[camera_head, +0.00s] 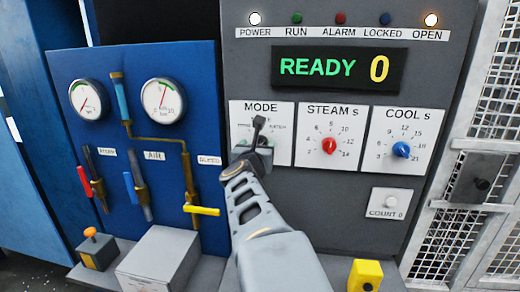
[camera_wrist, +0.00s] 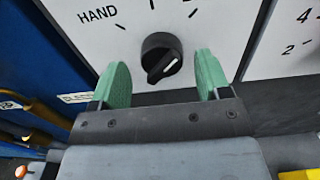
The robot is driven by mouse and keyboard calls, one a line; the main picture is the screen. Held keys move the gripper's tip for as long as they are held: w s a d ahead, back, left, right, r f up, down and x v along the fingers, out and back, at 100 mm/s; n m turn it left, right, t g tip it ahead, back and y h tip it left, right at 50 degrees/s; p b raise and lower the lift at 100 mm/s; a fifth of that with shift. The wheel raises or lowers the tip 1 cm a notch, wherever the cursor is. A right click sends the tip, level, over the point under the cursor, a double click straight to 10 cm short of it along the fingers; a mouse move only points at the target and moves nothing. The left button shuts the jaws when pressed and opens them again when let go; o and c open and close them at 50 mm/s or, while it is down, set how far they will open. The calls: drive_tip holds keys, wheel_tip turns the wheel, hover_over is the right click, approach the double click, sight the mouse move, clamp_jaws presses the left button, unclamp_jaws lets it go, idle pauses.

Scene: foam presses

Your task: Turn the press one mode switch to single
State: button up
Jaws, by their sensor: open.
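The mode switch is a round black knob (camera_wrist: 158,52) with a raised grip bar and a white pointer mark, on the white MODE panel (camera_head: 245,110). In the wrist view the bar is slanted, and its white mark is on the right part. The word HAND shows at the dial's upper left; the single label is not readable. My gripper (camera_head: 258,135) is in front of the MODE panel and hides the knob in the head view. In the wrist view my gripper (camera_wrist: 163,72) is open, its green fingers at either side of the knob with gaps.
The STEAM panel (camera_head: 312,118) with a red knob (camera_head: 329,146) and the COOL panel (camera_head: 392,122) with a blue knob (camera_head: 401,149) lie to the right. The display (camera_head: 340,69) reads READY 0. A blue valve panel (camera_head: 150,90) stands at left, a mesh guard (camera_head: 497,90) at right.

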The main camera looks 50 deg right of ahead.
drive_tip(key=shift+w+d, duration=0.2)
drive_tip(key=shift+d, duration=0.2)
drive_tip(key=shift+s, duration=0.1)
drive_tip(key=shift+c, duration=0.4)
drive_tip(key=c, duration=0.7)
drive_tip(key=shift+a, duration=0.15)
drive_tip(key=shift+c, duration=0.7)
drive_tip(key=shift+d, duration=0.2)
drive_tip(key=n, duration=0.4)
drive_tip(key=shift+n, duration=2.4)
